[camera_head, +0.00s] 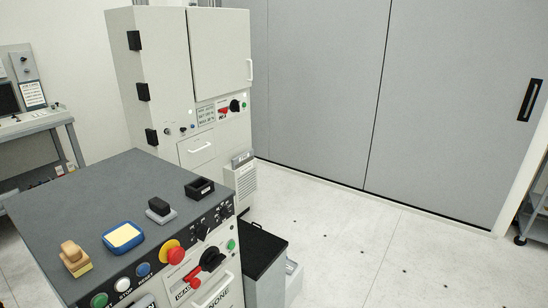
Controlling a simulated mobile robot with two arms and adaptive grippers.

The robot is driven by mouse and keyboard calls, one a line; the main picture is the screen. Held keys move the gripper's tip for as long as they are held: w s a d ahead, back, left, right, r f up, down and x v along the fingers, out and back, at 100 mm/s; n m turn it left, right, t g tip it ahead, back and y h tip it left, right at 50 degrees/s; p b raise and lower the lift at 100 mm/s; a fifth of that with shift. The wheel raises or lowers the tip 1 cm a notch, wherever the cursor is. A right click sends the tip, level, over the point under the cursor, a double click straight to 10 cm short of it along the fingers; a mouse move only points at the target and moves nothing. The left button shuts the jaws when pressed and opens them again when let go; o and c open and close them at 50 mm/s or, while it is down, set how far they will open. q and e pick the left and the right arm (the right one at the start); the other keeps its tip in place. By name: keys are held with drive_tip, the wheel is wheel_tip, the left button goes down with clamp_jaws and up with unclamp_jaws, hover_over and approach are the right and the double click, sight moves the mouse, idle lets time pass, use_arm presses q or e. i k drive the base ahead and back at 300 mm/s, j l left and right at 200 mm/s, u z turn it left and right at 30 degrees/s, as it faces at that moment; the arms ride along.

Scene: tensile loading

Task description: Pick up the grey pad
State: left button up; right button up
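The only thing matching a grey pad (166,217) is a flat, light grey piece under a small black block (158,206). The two sit together on the dark grey top (95,185) of the control cabinet in the head view. I cannot tell whether the block is fixed to the pad. Neither my left nor my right gripper shows in this view.
A blue dish with a yellow pad (123,237), a tan block on a yellow base (75,258) and an open black box (199,189) are on the same top. Buttons and knobs line its front edge. A tall cabinet (160,70) stands behind. Floor at right is clear.

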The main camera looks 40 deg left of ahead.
sight(160, 211)
drive_tip(key=i+u, duration=0.25)
drive_tip(key=u, duration=0.15)
drive_tip(key=i+l+u, duration=0.2)
drive_tip(key=u, duration=0.15)
drive_tip(key=i+l+u, duration=0.2)
drive_tip(key=u, duration=0.2)
drive_tip(key=i+l+u, duration=0.4)
drive_tip(key=k+j, duration=0.1)
